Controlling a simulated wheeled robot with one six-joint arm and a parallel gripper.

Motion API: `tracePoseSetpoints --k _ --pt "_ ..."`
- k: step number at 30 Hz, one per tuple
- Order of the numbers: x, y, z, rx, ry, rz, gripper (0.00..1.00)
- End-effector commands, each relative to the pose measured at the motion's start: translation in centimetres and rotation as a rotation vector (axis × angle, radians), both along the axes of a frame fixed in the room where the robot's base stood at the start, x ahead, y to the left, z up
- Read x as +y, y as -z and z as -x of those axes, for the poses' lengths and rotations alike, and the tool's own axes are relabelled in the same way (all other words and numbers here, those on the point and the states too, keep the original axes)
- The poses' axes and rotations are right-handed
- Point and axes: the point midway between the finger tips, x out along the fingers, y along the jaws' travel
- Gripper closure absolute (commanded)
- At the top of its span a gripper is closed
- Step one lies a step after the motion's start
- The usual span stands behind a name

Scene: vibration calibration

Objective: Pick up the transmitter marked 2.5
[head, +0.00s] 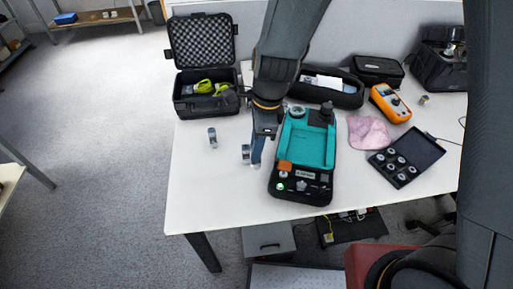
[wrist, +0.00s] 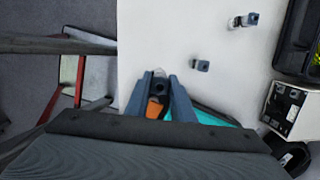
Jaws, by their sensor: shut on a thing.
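My gripper (wrist: 160,93) points down just left of the teal-and-black calibrator (head: 310,140). In the wrist view its fingers are closed around a small dark grey piece (wrist: 159,86), which looks like a transmitter; its marking cannot be read. In the head view my gripper (head: 257,158) hides most of what it holds. One small grey-blue transmitter (head: 246,153) shows right beside the fingers, and another (head: 212,137) stands farther left on the white table. Both also show apart from the fingers in the wrist view, the nearer (wrist: 200,66) and the farther (wrist: 242,21). No markings are legible.
An open black case (head: 205,100) stands at the table's back left. A black pouch (head: 335,90), an orange meter (head: 390,103), a pink cloth (head: 369,132) and a black tray of round parts (head: 406,157) lie to the right. The table's front left is clear.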

Motion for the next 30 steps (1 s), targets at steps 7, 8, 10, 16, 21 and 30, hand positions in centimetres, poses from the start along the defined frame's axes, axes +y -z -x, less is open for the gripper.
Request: tracePoseSetpoints --k 7,8,10,16,21,30 --pt "0.0 -1.3 0.0 0.000 0.000 0.000 1.00" --pt "0.0 -1.4 0.1 0.000 0.000 0.000 1.00" --pt "0.0 -1.7 0.1 0.000 0.000 0.000 1.00" --pt "0.0 -2.5 0.1 0.000 0.000 0.000 1.00" --pt "0.0 -2.7 0.0 0.000 -0.001 0.000 1.00" --pt "0.0 -2.7 0.0 0.000 -0.001 0.000 1.00"
